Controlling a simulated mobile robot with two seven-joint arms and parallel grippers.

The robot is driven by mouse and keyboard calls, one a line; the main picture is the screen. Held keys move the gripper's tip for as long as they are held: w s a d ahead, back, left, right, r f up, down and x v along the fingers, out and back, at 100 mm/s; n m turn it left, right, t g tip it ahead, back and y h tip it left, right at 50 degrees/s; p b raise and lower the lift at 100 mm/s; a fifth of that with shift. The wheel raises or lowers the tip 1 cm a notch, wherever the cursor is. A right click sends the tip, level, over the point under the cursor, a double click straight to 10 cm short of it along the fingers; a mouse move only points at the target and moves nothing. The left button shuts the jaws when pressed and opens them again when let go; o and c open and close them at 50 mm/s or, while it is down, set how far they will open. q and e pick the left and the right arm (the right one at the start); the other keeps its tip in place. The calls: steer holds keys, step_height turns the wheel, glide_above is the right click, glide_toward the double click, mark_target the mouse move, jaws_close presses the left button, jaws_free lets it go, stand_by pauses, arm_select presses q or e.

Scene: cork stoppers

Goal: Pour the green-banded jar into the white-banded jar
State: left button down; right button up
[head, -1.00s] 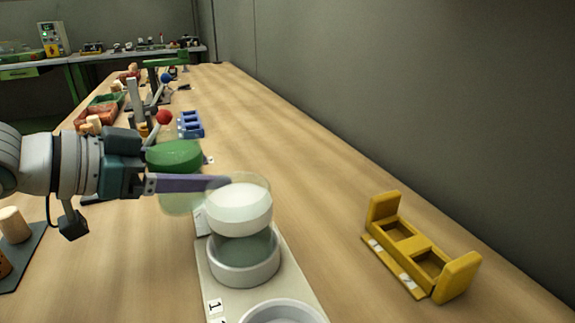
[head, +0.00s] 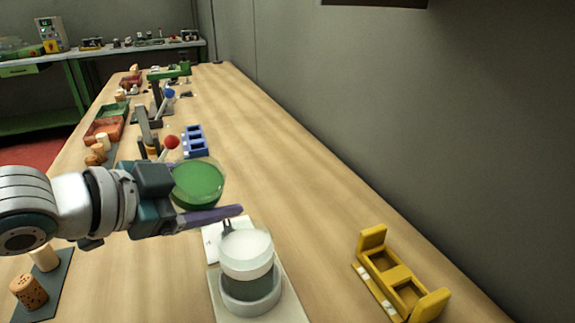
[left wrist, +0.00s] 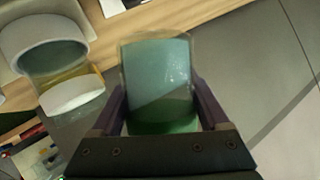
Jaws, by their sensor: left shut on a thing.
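My left gripper (head: 212,207) is shut on the green-banded jar (head: 198,180), a clear jar with a broad green band. The jar is held up to the left of and behind the white-banded jar, apart from it. In the left wrist view the green-banded jar (left wrist: 160,80) sits between both fingers, its green end close to the palm. The white-banded jar (head: 246,246) stands upright in a pale ring on a cream board (head: 291,300). The white-banded jar (left wrist: 72,96) also shows at left in the left wrist view. Contents of the jars are unclear. My right gripper is out of view.
A yellow two-slot holder (head: 397,276) stands at right. A blue rack (head: 194,141) and a stand with a red ball (head: 171,142) lie behind. Corks stand on a dark mat (head: 50,285) at left.

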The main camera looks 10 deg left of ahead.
mark_target(219, 174)
arm_select(q)
steer(key=r, duration=0.1)
steer(key=r+p, duration=0.1)
steer(key=r, duration=0.1)
steer(key=shift+d+r+y, duration=0.1)
steer(key=shift+d+y, duration=0.15)
steer(key=shift+y, duration=0.05)
steer(key=shift+s+d+f+m, duration=0.25)
steer(key=shift+f+m, duration=0.15)
steer(key=shift+m, duration=0.1)
steer(key=shift+s+d+m+t+y, duration=0.1)
steer(key=shift+d+m+t+y, duration=0.2)
steer(key=shift+y, duration=0.1)
steer(key=shift+r, duration=0.1)
steer(key=shift+a+r, duration=0.15)
steer(key=shift+a, duration=0.05)
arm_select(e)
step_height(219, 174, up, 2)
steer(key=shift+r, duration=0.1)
arm_select(q)
steer(key=shift+d, duration=0.15)
steer(key=shift+r+m+b, duration=0.1)
steer(key=shift+m+b, duration=0.2)
steer(key=shift+r+y, duration=0.15)
steer(key=shift+y, duration=0.25)
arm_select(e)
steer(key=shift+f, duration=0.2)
